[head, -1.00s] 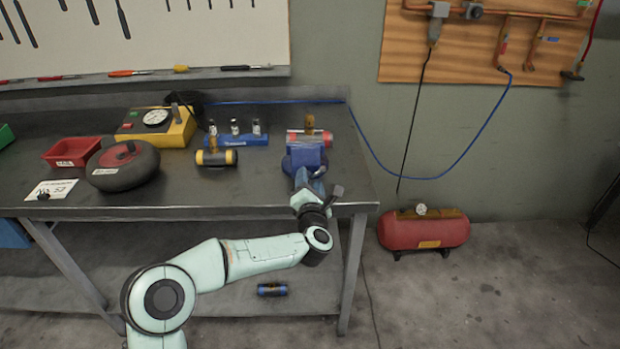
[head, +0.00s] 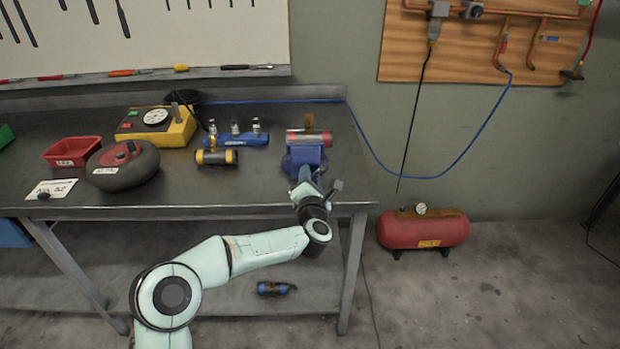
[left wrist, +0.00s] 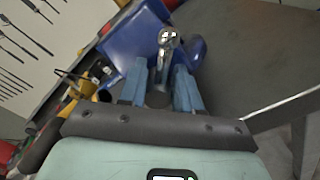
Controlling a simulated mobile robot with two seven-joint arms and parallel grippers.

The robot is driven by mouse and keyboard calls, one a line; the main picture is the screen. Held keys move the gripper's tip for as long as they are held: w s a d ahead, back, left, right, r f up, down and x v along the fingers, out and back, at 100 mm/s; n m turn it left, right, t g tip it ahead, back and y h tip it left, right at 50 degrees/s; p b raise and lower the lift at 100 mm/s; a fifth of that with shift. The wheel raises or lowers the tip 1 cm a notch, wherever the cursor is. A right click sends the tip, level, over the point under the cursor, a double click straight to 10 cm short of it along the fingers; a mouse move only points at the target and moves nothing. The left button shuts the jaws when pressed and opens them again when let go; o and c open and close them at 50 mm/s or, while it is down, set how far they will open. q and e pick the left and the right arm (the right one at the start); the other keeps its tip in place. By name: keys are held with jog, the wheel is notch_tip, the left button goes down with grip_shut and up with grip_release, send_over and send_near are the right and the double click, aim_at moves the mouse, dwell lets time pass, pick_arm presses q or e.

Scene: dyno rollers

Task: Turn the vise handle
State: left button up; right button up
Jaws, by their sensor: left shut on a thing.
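The blue vise (head: 303,157) stands at the right front of the bench, with a red and grey cylinder (head: 308,137) at its top. In the left wrist view the vise body (left wrist: 130,45) is blue, and its metal handle (left wrist: 167,42) with a rounded end reaches toward me. My left gripper (head: 306,188) is at the front of the vise. In the left wrist view its two blue fingers (left wrist: 167,85) are shut on the handle. The far end of the handle is partly hidden by the gripper. My right gripper is not in view.
A red air tank (head: 424,230) sits on the floor to the right.

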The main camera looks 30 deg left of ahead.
pick_arm(q)
jog(key=shift+m, duration=0.6)
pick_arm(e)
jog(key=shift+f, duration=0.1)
pick_arm(q)
jog(key=m, duration=0.2)
jog(key=shift+w+d+f+m+b, duration=0.1)
jog(key=shift+f+m+b, duration=0.1)
jog(key=shift+m+b, duration=0.15)
jog(key=shift+f+m, duration=0.2)
jog(key=shift+m, duration=0.95)
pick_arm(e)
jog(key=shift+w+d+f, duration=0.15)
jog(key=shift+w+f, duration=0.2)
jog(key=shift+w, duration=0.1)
pick_arm(q)
jog(key=o, duration=1)
jog(key=shift+c, duration=0.2)
